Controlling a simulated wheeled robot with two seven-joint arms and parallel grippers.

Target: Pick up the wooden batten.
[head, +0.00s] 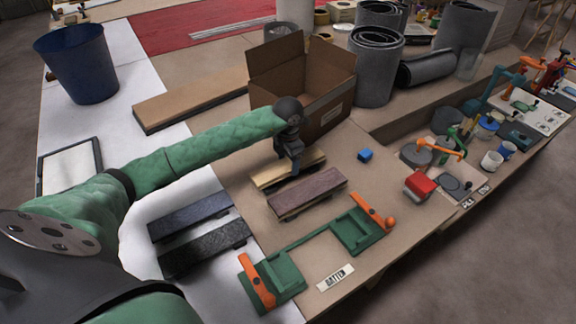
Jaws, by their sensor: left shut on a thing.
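A pale yellow wooden batten (266,180) lies on the tan bench top, in front of the cardboard box. My left gripper (294,171) reaches down over its middle and is shut on it. The fingertips are partly hidden against the batten. Whether the batten is clear of what is under it is too small to tell. My right gripper is not in view.
A reddish-brown block (308,193) lies just in front of the batten. A green fixture with orange clamps (276,278) and a BATTEN label (336,277) are nearer. The open cardboard box (328,112) stands close behind. Dark blocks (203,249) lie at left. A small blue cube (365,155) is at right.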

